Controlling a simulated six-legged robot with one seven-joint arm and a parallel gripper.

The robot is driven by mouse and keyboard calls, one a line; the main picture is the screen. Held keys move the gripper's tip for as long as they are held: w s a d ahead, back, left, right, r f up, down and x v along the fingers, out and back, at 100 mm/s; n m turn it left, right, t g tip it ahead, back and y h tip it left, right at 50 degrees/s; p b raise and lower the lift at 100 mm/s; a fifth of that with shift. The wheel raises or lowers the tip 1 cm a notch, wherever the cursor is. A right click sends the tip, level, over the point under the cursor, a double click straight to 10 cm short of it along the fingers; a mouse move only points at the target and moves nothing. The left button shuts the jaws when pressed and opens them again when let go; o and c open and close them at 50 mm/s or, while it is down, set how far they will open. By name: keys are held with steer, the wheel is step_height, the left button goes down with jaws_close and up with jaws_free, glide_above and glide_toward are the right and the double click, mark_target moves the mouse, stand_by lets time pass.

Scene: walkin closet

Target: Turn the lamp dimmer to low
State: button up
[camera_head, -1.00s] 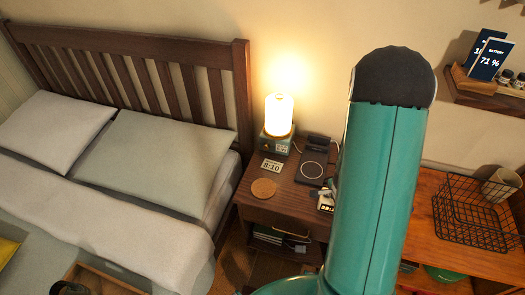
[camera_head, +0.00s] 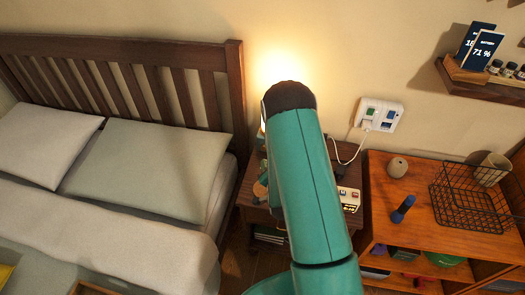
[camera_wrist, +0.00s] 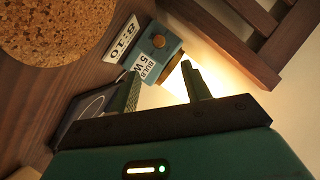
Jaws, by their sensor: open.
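The lamp's blue-green base (camera_wrist: 150,52) shows in the wrist view, tilted in the picture, with a round brass-coloured knob (camera_wrist: 159,41) on its face. A white label reading "BULB 5 W" is beside the knob. Bright light spills to the right of the base, so the lamp is lit. My gripper (camera_wrist: 160,68) is open and empty, its two fingers pointing towards the base, with the knob beyond the fingertips. No contact with the knob is visible. In the head view my arm hides most of the lamp; only its glow on the wall shows clearly.
In the wrist view a cork coaster (camera_wrist: 55,28), an "8:10" card (camera_wrist: 122,40) and a dark pad (camera_wrist: 85,118) lie near the lamp on the nightstand. The bed headboard (camera_head: 150,85) is left. A wall socket (camera_head: 380,115) and wooden cabinet with wire basket (camera_head: 470,215) are right.

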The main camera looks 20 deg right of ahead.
mark_target(264, 149)
steer(key=x, duration=1.3)
steer(key=shift+w+d+f, duration=0.1)
steer(key=shift+w+d, duration=0.1)
steer(key=c, duration=1)
